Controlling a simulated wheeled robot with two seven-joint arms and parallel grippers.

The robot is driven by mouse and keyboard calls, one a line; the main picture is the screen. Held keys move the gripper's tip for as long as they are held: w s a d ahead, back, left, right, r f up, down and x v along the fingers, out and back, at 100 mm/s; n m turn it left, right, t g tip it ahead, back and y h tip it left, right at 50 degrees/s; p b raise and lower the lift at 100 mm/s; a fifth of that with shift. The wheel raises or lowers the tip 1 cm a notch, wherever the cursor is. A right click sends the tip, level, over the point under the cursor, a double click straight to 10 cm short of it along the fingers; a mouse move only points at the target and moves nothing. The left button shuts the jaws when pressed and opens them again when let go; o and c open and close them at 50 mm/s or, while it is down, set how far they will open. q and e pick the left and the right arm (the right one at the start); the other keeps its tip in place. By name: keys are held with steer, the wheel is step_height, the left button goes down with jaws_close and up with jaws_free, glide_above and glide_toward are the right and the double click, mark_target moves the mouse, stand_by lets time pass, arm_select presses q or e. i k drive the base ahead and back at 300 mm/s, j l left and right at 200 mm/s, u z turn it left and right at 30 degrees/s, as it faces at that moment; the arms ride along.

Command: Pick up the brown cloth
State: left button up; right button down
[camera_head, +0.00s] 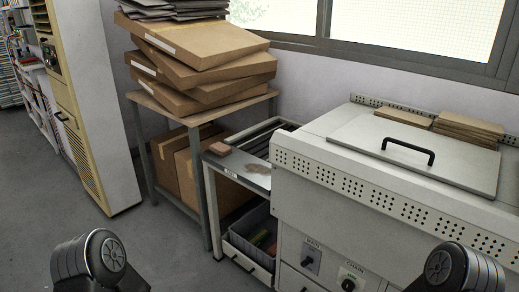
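A flat, irregular brown patch (258,168) lies on the low grey side table (236,172) beside the white machine; it may be the brown cloth, but it is too small to be sure. A small reddish-brown block or folded piece (219,148) lies near the left edge of the same table. Dark parts of both my arms show at the bottom left and bottom right. Neither gripper's fingers are in view, and nothing is seen held.
The white machine (385,208) with a black-handled lid (420,160) fills the right; flat brown stacks (466,129) lie on top. A wooden-topped stand (188,122) bears large cardboard boxes (200,42). A grey bin (250,236) sits under the side table. Floor is clear at left.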

mark_target(219, 148)
steer(key=i+j+z, duration=0.15)
steer(key=z, duration=0.25)
steer(key=i+j+z, duration=0.1)
steer(key=j+z, duration=0.2)
steer(key=z, duration=0.15)
steer(key=i+j+z, duration=0.1)
steer(key=j+z, duration=0.15)
steer(key=z, duration=0.15)
steer(key=i+j+z, duration=0.1)
steer(key=j+z, duration=0.25)
steer(key=j, duration=1.2)
steer(key=k+j+z, duration=0.15)
steer(key=j+z, duration=0.2)
steer(key=j, duration=1.85)
steer(key=k, duration=0.05)
